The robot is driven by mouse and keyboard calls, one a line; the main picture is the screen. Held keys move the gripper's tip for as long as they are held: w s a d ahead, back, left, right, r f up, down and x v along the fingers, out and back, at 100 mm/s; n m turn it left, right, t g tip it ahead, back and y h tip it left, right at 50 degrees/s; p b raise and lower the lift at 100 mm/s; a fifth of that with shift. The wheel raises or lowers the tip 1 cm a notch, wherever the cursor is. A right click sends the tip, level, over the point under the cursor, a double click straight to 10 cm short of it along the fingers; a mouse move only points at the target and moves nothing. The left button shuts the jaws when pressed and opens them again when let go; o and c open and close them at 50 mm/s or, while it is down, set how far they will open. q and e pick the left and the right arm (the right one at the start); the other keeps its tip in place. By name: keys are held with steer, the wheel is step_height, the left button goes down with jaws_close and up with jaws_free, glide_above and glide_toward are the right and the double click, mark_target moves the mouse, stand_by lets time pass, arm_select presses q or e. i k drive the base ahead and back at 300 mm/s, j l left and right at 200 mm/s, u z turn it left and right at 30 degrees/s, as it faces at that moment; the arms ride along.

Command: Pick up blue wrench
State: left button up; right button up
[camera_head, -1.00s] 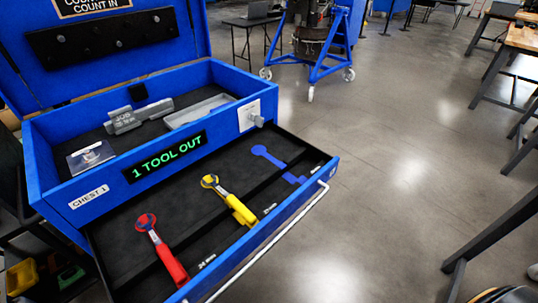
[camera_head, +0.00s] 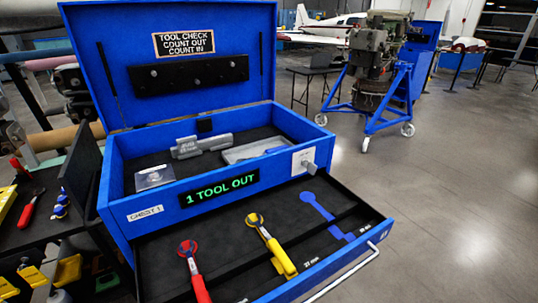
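The open drawer (camera_head: 215,232) of the blue tool chest (camera_head: 118,232) holds a red-handled wrench (camera_head: 193,272) and a yellow-handled wrench (camera_head: 271,244). At the drawer's right is a flat blue wrench-shaped outline (camera_head: 324,213); it looks like an empty marked place, not a tool. The chest's display (camera_head: 219,188) reads "1 TOOL OUT". Neither of my grippers is in view.
A dark bench (camera_head: 36,238) at the left carries a red-handled tool (camera_head: 31,205) and small blue items (camera_head: 60,204). An engine on a blue wheeled stand (camera_head: 372,115) stands behind. The grey floor (camera_head: 455,200) at the right is clear.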

mark_target(267, 151)
steer(key=i+l+u, duration=0.2)
steer(key=l+u, duration=0.2)
steer(key=l, duration=0.45)
steer(key=i+l+u, duration=0.1)
steer(key=l+u, duration=0.35)
steer(key=l, duration=0.4)
steer(key=l+u, duration=0.4)
steer(key=l, duration=0.45)
steer(key=i+l+u, duration=0.1)
steer(key=l+u, duration=0.3)
steer(key=l, duration=0.25)
steer(key=l+u, duration=0.35)
steer(key=l, duration=0.35)
steer(key=l+u, duration=0.4)
steer(key=l, duration=0.3)
steer(key=k+l+u, duration=0.2)
steer(key=l+u, duration=0.2)
steer(key=l, duration=0.25)
